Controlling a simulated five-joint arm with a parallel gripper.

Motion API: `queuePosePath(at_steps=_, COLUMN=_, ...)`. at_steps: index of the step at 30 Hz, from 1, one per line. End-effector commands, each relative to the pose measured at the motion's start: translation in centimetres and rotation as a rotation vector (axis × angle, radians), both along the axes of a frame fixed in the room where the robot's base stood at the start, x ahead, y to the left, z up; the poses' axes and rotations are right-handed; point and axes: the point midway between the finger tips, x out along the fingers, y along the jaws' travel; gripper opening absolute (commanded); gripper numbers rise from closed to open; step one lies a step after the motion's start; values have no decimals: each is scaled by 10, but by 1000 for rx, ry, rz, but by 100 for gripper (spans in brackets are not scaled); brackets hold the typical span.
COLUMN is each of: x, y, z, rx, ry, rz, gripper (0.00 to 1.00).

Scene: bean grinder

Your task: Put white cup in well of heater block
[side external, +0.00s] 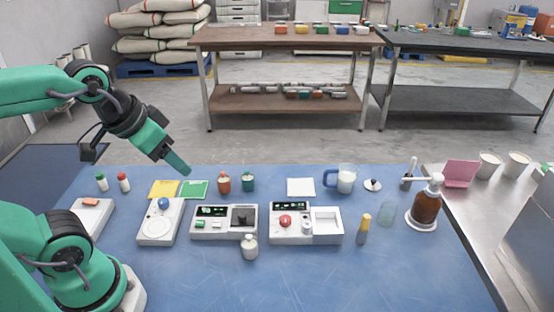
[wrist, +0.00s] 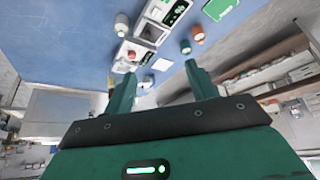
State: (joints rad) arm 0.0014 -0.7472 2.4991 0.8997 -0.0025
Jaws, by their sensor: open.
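A small white vessel (side external: 249,247), which looks like the white cup, stands upright on the blue table in front of the instruments. It also shows in the wrist view (wrist: 122,24). Just behind it is a white instrument with a dark display and a black block (side external: 243,216), which looks like the heater block. This instrument also shows at the top of the wrist view (wrist: 157,12). Whether the well is empty is too small to tell. My gripper (side external: 182,168) is raised at the left above the table's back edge, away from both. In the wrist view its fingers (wrist: 160,78) are apart with nothing between them.
A white device with a red knob (side external: 285,221) stands right of the heater block, and a scale-like device (side external: 160,222) stands left. Brown and green bottles (side external: 223,182), a glass mug (side external: 346,179) and an amber pump bottle (side external: 427,203) stand around. The front table area is clear.

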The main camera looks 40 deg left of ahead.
Motion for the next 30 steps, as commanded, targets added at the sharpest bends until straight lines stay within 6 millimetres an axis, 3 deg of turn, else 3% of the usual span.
queuePosePath(at_steps=4, x=-1, y=0, z=0, rx=2, ry=-2, rz=-2, gripper=61)
queuePosePath(at_steps=17, x=1, y=0, z=-1, rx=-2, ry=4, rz=2, gripper=61)
queuePosePath(at_steps=30, x=33, y=-21, z=-24, rx=-66, ry=135, rz=79, gripper=61)
